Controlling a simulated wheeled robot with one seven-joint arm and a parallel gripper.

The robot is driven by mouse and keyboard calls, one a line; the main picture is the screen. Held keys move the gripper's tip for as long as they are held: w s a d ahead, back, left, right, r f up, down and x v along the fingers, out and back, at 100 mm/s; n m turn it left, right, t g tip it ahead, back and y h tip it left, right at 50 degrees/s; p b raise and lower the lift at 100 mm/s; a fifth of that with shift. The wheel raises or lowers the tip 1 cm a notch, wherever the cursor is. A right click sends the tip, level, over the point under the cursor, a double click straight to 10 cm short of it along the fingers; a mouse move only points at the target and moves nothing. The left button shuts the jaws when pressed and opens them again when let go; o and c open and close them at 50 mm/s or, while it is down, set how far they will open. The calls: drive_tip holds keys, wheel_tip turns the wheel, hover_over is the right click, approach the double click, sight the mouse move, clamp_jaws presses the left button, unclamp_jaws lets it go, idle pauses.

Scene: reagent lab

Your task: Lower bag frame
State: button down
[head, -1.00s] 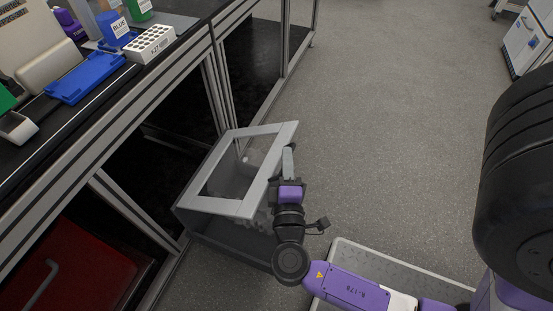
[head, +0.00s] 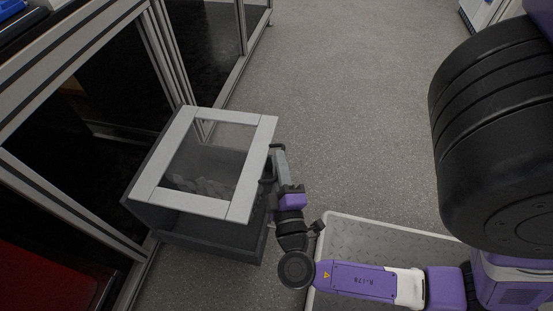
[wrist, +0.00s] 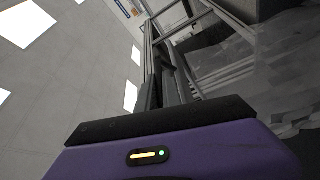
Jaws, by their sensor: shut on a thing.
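The bag frame (head: 178,203) is a pale grey rectangular rim around a wide opening, over a grey bin (head: 205,243) on the floor. In the head view its left side meets the bin, and its right side looks slightly raised, with the bin's dark front wall showing below. My gripper (head: 272,164) is at the middle of the frame's right edge and is shut on it. Crumpled translucent lining shows inside the opening. In the wrist view, grey bars (wrist: 172,85) rise past my gripper; the grip itself is hard to make out.
A metal-framed bench (head: 75,55) with dark space beneath stands left of the bin, close to it. A red cabinet (head: 30,262) is at the lower left. The speckled floor (head: 345,110) is clear to the right and beyond. My own base is at the lower right.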

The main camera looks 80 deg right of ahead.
drive_tip(key=shift+f+b, duration=0.4)
drive_tip(key=shift+f, duration=0.7)
drive_tip(key=c, duration=1.5)
unclamp_jaws()
drive_tip(key=shift+r, duration=0.1)
drive_tip(key=r+p+v, duration=0.1)
drive_tip(key=p+v, duration=0.1)
drive_tip(key=v, duration=0.5)
drive_tip(key=shift+s+a+f, duration=0.25)
drive_tip(key=shift+a+f, duration=0.15)
drive_tip(key=shift+f, duration=0.15)
